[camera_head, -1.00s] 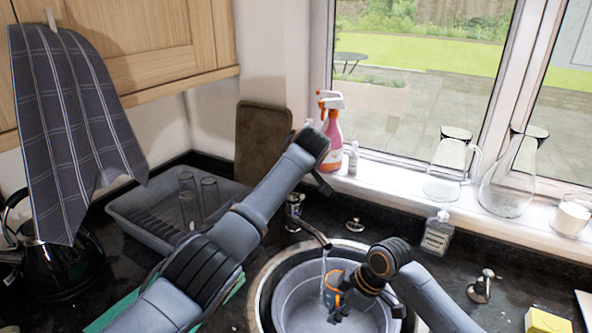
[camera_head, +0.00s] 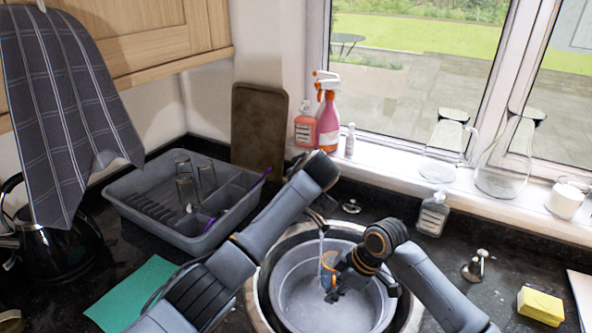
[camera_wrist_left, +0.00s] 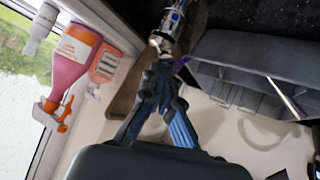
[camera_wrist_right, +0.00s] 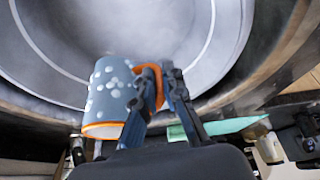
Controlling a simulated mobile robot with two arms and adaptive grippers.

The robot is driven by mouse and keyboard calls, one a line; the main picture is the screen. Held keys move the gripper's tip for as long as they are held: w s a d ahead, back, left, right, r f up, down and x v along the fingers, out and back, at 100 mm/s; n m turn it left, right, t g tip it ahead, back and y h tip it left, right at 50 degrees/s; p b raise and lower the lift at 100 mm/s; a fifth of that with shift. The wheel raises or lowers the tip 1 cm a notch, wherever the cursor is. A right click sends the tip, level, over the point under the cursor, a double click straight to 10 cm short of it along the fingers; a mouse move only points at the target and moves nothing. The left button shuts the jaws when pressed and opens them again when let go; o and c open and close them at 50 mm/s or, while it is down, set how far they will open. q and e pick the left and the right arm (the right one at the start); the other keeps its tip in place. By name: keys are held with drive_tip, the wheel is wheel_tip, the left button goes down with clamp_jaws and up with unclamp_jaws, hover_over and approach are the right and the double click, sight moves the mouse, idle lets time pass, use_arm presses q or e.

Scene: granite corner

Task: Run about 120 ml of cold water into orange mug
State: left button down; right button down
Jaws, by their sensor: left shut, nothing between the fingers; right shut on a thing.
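The orange mug (camera_head: 327,263), blue-grey with white dots outside and orange at rim and handle, is over the basin in the sink. It also shows in the right wrist view (camera_wrist_right: 110,92). My right gripper (camera_wrist_right: 168,88) is shut on its orange handle. A thin water stream (camera_head: 322,243) falls from the tap spout (camera_head: 318,221) at the mug; the water level inside is hidden. My left gripper (camera_wrist_left: 160,72) is shut and empty, its tips close to the metal tap body (camera_wrist_left: 168,28); contact is unclear. In the head view my left wrist hides these fingers and most of the tap.
A grey basin (camera_head: 290,290) fills the sink. The dish rack (camera_head: 150,226) with glasses is at left. Spray bottle (camera_head: 328,120), soap bottle (camera_head: 433,215) and glass jugs (camera_head: 505,170) are by the window. A yellow sponge (camera_head: 540,305) lies at right.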

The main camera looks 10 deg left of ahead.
use_arm(q)
drive_tip(key=shift+s+d+f+t, duration=0.25)
drive_tip(key=shift+s+f+t, duration=0.3)
drive_tip(key=shift+f, duration=0.3)
drive_tip(key=shift+s+f, duration=0.2)
drive_tip(key=shift+f, duration=0.2)
drive_tip(key=s+d+r, duration=0.2)
drive_tip(key=s+r, duration=0.6)
drive_tip(key=shift+r, duration=0.25)
use_arm(e)
drive_tip(key=shift+r, duration=0.1)
